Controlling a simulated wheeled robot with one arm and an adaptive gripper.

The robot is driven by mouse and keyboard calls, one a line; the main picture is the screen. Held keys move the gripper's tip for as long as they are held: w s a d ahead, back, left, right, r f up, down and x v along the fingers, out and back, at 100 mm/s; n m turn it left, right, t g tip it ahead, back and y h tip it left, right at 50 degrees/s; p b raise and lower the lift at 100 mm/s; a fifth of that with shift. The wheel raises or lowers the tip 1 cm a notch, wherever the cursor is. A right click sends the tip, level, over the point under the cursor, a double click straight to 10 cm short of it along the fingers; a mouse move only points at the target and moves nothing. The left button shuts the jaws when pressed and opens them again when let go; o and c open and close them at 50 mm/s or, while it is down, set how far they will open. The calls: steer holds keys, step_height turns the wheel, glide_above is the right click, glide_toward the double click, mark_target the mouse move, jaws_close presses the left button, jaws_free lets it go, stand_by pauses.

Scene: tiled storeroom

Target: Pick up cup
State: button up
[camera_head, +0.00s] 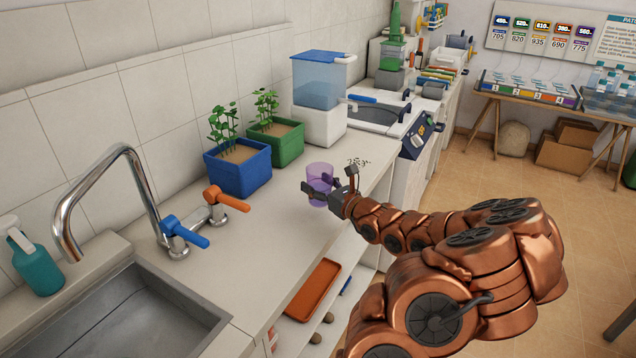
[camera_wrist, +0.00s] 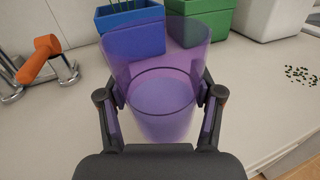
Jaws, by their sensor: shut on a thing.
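The cup (camera_head: 320,171) is a see-through purple tumbler, upright at the counter in the head view. In the wrist view the cup (camera_wrist: 158,80) fills the middle, between the two fingers. My gripper (camera_head: 327,189) reaches it from the right; in the wrist view my gripper (camera_wrist: 160,105) has a finger against each side of the cup and is shut on it. I cannot tell whether the cup's base touches the counter.
A blue planter (camera_head: 238,170) and a green planter (camera_head: 276,143) stand behind the cup, by the wall. A water dispenser (camera_head: 320,95) stands farther back. An orange-and-blue-handled tap (camera_head: 207,215) and a sink (camera_head: 140,310) are at left. Dark specks (camera_head: 359,162) lie right of the cup.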

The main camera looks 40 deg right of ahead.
mark_target(320, 185)
steer(key=shift+s+a+r+b, duration=0.15)
steer(key=shift+s+a+b, duration=0.15)
steer(key=shift+s+a, duration=0.5)
steer(key=shift+s+a+r+b, duration=0.1)
steer(key=shift+s+a+b, duration=0.2)
steer(key=shift+s+a, duration=0.45)
steer(key=shift+w+a, duration=0.1)
steer(key=shift+a, duration=0.05)
